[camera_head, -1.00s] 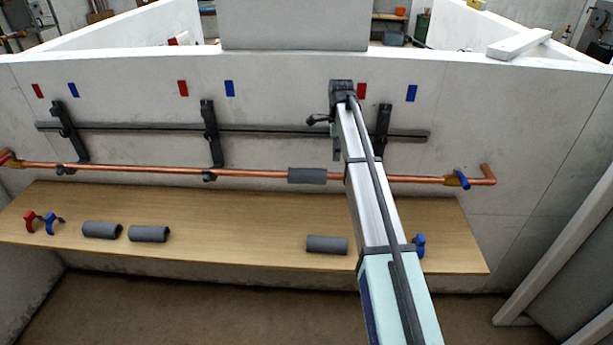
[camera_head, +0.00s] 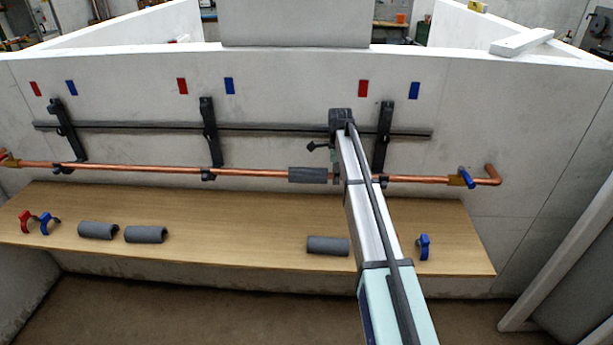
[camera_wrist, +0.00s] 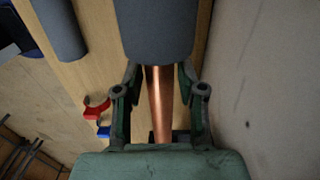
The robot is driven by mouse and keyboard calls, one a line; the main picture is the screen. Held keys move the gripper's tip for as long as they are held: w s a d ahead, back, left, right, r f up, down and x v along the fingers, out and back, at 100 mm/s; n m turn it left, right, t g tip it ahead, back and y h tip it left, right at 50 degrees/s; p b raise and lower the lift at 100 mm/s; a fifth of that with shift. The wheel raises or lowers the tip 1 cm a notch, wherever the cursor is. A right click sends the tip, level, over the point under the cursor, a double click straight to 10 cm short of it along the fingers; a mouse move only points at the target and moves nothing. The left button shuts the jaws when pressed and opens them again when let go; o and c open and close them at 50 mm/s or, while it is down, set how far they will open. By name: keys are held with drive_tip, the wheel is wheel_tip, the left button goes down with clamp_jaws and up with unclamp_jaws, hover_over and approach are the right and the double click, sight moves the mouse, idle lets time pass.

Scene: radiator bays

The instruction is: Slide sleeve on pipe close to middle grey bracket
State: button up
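The grey foam sleeve (camera_head: 307,175) is around the copper pipe (camera_head: 250,172), between the middle grey bracket (camera_head: 210,130) and the right one. A clear stretch of bare pipe separates it from the middle bracket. My gripper (camera_head: 335,172) is at the pipe just right of the sleeve, partly hidden by my arm. In the wrist view my gripper (camera_wrist: 158,75) has its two green fingers apart, one on each side of the bare pipe (camera_wrist: 160,100). The fingertips are at the near end of the sleeve (camera_wrist: 157,30); whether they touch it I cannot tell. The gripper looks open.
The wooden shelf (camera_head: 215,220) below holds three more grey sleeves, one of them (camera_head: 328,245) below my gripper, and red and blue clips (camera_wrist: 97,107). The right bracket (camera_head: 383,135) stands close right of my gripper. A dark rail (camera_head: 270,130) crosses the wall above the pipe.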

sight(258, 171)
drive_tip(key=shift+a, duration=0.1)
idle(0.3)
drive_tip(key=shift+w+a+p, duration=0.35)
drive_tip(key=shift+w+a, duration=0.25)
drive_tip(key=shift+a, duration=4.05)
drive_tip(key=shift+w+a+p, duration=0.3)
drive_tip(key=shift+w+a, duration=0.35)
drive_tip(key=shift+a, duration=4.05)
drive_tip(key=shift+w+a+p, duration=0.35)
drive_tip(key=shift+w+a, duration=0.25)
drive_tip(key=shift+a, duration=4.05)
drive_tip(key=shift+d, duration=0.1)
